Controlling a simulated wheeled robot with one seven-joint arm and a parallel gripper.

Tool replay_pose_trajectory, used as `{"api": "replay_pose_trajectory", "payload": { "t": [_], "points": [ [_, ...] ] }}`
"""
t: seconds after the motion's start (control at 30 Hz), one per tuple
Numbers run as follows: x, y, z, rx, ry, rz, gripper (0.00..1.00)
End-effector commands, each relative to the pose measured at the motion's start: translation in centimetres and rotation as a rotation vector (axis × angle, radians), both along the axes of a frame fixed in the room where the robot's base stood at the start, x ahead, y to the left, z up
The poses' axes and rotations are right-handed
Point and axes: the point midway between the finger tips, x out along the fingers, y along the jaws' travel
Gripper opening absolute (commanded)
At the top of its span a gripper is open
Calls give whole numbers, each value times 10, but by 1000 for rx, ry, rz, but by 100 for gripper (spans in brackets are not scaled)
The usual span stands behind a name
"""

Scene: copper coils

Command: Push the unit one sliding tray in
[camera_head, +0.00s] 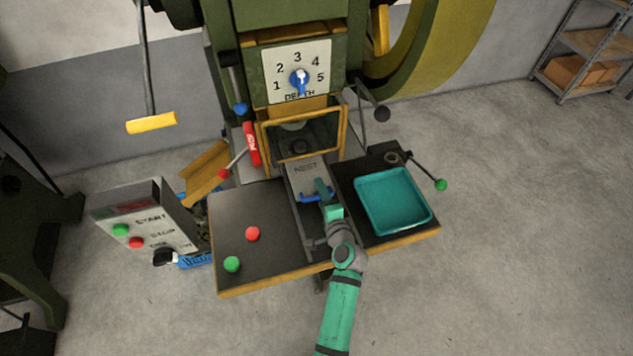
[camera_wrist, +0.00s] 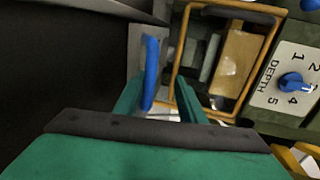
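The sliding tray (camera_head: 308,172) is a grey plate marked NEST, in a channel leading to the machine's framed opening. A blue bar handle (camera_head: 314,196) is at its near end. My gripper (camera_head: 328,196) is at this handle, above the channel. In the wrist view, the handle (camera_wrist: 151,70) stands between my two green fingers (camera_wrist: 160,98), close to the left one. A gap shows between the handle and the right finger, so the fingers are open. Contact with the handle is hard to tell. The tray's grey plate (camera_wrist: 135,45) shows beside the handle.
A yellow-framed opening (camera_head: 300,135) stands behind the tray, below a DEPTH dial (camera_head: 299,80). A teal bin (camera_head: 394,200) is on the right table. Red (camera_head: 252,233) and green (camera_head: 232,264) buttons are on the left table. A START/STOP box (camera_head: 150,225) stands farther left.

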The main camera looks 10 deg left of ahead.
Motion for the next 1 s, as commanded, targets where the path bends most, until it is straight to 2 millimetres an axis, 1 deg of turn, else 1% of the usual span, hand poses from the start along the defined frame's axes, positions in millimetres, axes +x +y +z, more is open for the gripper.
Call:
{"api": "replay_pose_trajectory", "payload": {
  "t": [0.03, 0.1, 0.3, 0.47, 0.5, 0.63, 1.0],
  "points": [
    [-5, -1, 5, 3, -5, 2, 31],
    [-9, -4, 7, 4, -8, 1, 31],
    [-13, -6, 13, 6, -15, 2, 31],
    [-12, -6, 15, 7, -19, 2, 31],
    [-14, -6, 11, 5, -11, 2, 31],
    [-16, -8, 11, 5, -11, 2, 31],
    [-34, -18, 17, 8, -13, 2, 31]
  ]
}}
